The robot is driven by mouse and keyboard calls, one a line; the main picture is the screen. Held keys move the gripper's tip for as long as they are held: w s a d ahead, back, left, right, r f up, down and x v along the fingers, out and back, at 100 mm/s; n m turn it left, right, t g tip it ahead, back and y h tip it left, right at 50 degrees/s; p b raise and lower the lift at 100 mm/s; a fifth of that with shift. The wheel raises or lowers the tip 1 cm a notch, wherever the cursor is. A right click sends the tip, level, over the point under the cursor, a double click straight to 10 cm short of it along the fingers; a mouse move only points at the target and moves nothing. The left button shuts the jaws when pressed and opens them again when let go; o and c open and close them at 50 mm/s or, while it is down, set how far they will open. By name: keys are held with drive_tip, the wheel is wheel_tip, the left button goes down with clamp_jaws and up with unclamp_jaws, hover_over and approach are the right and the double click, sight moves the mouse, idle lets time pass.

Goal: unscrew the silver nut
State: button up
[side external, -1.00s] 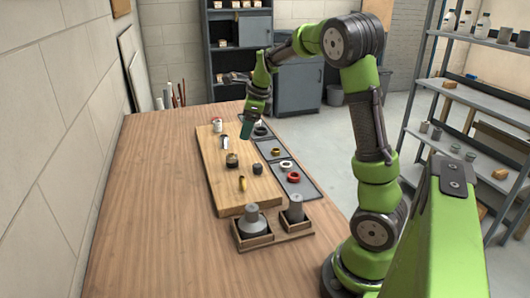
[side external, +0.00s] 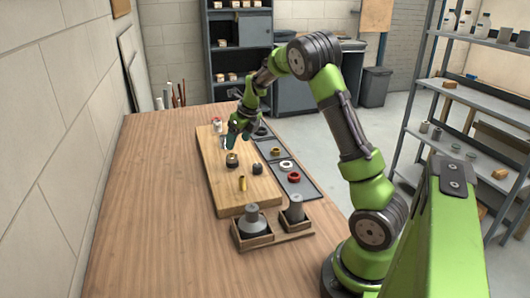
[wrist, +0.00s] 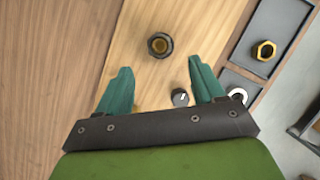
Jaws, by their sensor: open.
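A nut that reads as clearly silver is hard to pick out. A dark collar around a brass-coloured centre stands on the wooden board; this dark fitting (side external: 232,160) also shows in the wrist view (wrist: 160,45), ahead of and between my fingertips. A small pale silver piece (side external: 222,142) sits farther back on the board, partly covered by my gripper in the side view. I cannot tell which is the silver nut. My gripper (side external: 233,146) is open and empty above the board, its teal fingers (wrist: 159,68) apart.
A dark knob (side external: 257,169) and an upright brass piece (side external: 242,184) stand on the board (side external: 222,194). A grey tray beside it holds a brass nut (side external: 275,151), a white ring (side external: 286,165) and a red ring (side external: 293,177). The table's left side is clear.

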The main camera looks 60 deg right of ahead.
sight(233, 155)
drive_tip(key=x, duration=0.7)
drive_tip(key=shift+f, duration=0.1)
drive_tip(key=shift+c, duration=0.3)
drive_tip(key=c, duration=1.1)
drive_tip(key=n+y, duration=0.1)
drive_tip(key=n, duration=0.2)
drive_tip(key=shift+d, duration=0.2)
drive_tip(key=n, duration=0.2)
drive_tip(key=n+y, duration=0.1)
drive_tip(key=n, duration=0.1)
drive_tip(key=n+y, duration=0.1)
drive_tip(key=shift+w+d+n, duration=0.15)
drive_tip(key=shift+d+n, duration=0.1)
drive_tip(key=shift+n, duration=0.15)
drive_tip(key=n+y, duration=0.1)
drive_tip(key=n, duration=0.1)
drive_tip(key=n+g, duration=0.1)
drive_tip(key=n, duration=0.1)
drive_tip(key=shift+w+d+g+y, duration=0.1)
drive_tip(key=shift+g+y, duration=0.2)
drive_tip(key=shift+y, duration=0.1)
drive_tip(key=n, duration=0.1)
drive_tip(key=n+g, duration=0.1)
drive_tip(key=n, duration=0.3)
drive_tip(key=shift+w+r+g+y, duration=0.2)
drive_tip(key=shift+r+g+y, duration=0.1)
drive_tip(key=shift+g, duration=0.1)
